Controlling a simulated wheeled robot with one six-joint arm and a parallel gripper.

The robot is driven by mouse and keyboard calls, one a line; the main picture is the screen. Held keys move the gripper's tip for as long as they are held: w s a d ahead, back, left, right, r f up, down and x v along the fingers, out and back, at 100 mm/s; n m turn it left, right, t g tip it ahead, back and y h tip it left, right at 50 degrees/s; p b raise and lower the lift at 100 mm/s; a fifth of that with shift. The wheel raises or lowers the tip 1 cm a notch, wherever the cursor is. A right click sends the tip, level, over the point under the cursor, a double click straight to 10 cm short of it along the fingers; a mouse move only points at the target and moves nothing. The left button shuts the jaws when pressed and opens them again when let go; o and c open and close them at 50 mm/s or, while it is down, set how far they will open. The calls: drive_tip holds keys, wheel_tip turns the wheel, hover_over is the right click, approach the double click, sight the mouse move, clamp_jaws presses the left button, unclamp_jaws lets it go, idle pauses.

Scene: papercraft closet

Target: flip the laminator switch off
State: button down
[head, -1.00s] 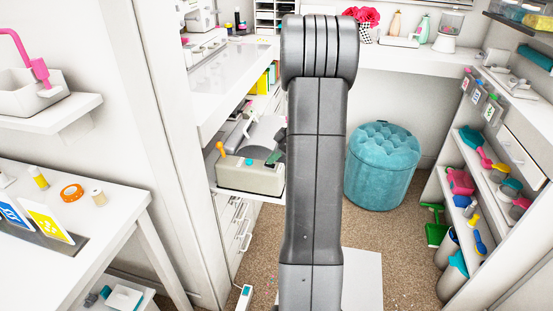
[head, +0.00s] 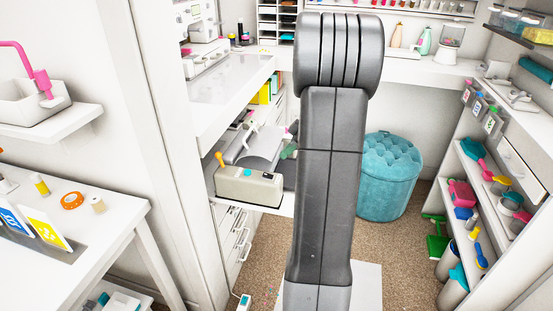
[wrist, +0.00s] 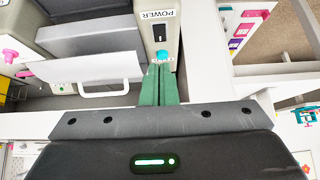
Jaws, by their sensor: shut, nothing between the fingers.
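The laminator is a beige box (head: 235,187) on the shelf left of my arm in the head view, with an orange knob at its left end.
A white counter (head: 228,78) overhangs the laminator shelf, with drawers below. A teal tufted stool (head: 390,180) stands right of my arm. A shelf rack (head: 485,190) with tools lines the right side. Carpeted floor is open between.

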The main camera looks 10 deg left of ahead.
drive_tip(key=shift+d+r, duration=0.65)
drive_tip(key=shift+d, duration=0.35)
drive_tip(key=shift+d+r, duration=0.6)
drive_tip(key=shift+d, duration=0.4)
drive_tip(key=shift+a+f, duration=0.1)
drive_tip(key=shift+a, duration=0.05)
